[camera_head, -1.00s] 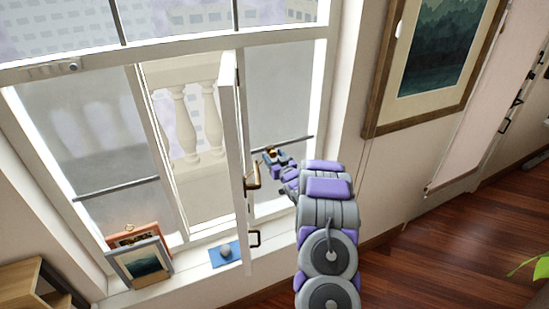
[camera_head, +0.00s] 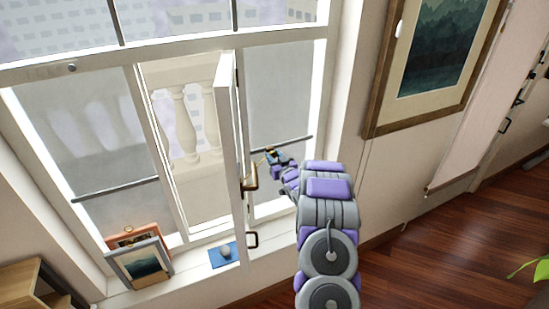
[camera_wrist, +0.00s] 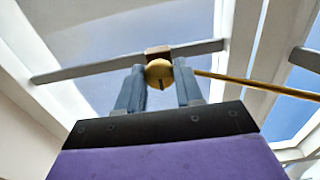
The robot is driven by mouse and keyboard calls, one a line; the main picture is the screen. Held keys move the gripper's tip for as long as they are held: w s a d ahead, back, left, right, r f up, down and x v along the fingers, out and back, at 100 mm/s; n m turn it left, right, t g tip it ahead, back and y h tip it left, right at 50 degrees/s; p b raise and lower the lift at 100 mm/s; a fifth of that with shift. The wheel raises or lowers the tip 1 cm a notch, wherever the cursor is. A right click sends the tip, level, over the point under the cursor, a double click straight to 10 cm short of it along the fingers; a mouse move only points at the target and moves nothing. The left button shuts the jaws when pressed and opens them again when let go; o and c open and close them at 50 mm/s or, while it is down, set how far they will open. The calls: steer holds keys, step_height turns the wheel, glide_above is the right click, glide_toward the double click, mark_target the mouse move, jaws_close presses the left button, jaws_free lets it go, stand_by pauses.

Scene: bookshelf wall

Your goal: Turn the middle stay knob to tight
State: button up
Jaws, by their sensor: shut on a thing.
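The middle stay knob (camera_wrist: 159,73) is a round golden knob with a dark mark on its face. It sits between the two blue-grey fingers of my gripper (camera_wrist: 159,68), which is shut on it. A thin brass stay rod (camera_wrist: 255,87) runs from the knob to the right in the wrist view. A brown block (camera_wrist: 158,53) sits just behind the knob, against a grey bar (camera_wrist: 95,69). In the head view my gripper (camera_head: 271,155) is at the window, right of the open sash (camera_head: 226,140); the knob is too small there to read its setting.
A framed picture (camera_head: 435,50) hangs right.

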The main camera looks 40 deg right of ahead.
steer(key=shift+r+m+p, duration=0.15)
steer(key=shift+m+p, duration=0.15)
steer(key=shift+p, duration=0.1)
steer(key=shift+r+m+p, duration=0.2)
steer(key=shift+m+p, duration=0.8)
steer(key=shift+p, duration=0.1)
steer(key=m+p, duration=0.3)
steer(key=m, duration=0.2)
steer(key=shift+d, duration=0.2)
steer(key=m+p, duration=0.1)
steer(key=m, duration=0.2)
steer(key=m+p, duration=0.1)
steer(key=m, duration=0.1)
steer(key=shift+s+f+m, duration=0.1)
steer(key=shift+f+m, duration=0.1)
steer(key=shift+m, duration=0.2)
steer(key=shift+d+f+m, duration=0.1)
steer(key=shift+m, duration=2.2)
steer(key=shift+s+f, duration=0.1)
